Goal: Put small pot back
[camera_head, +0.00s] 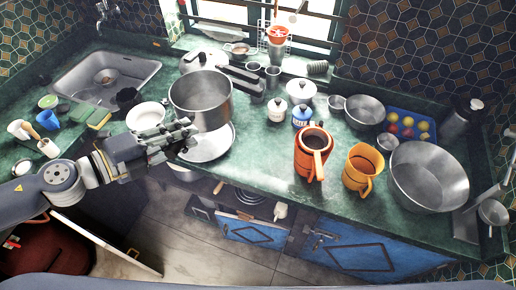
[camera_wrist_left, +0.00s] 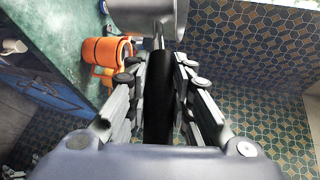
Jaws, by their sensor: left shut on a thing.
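A steel pot (camera_head: 200,105) stands out over the counter left of centre in the head view. My left gripper (camera_head: 178,136) is at its near left side. In the left wrist view my left gripper (camera_wrist_left: 158,100) is shut on a black handle (camera_wrist_left: 158,95), which leads up to a grey metal body (camera_wrist_left: 150,18) at the top edge. This looks like the pot, but the grip itself is not clear in the head view. A round metal lid or plate (camera_head: 212,148) lies below the pot. My right gripper is not in view.
A sink (camera_head: 105,75) and white plate (camera_head: 147,115) are to the left. Black handles (camera_head: 242,80) stick out behind the pot. Orange mugs (camera_head: 313,155) (camera_head: 362,168), white lidded jars (camera_head: 277,109) and a large steel bowl (camera_head: 428,174) are to the right. The front counter strip between lid and mugs is clear.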

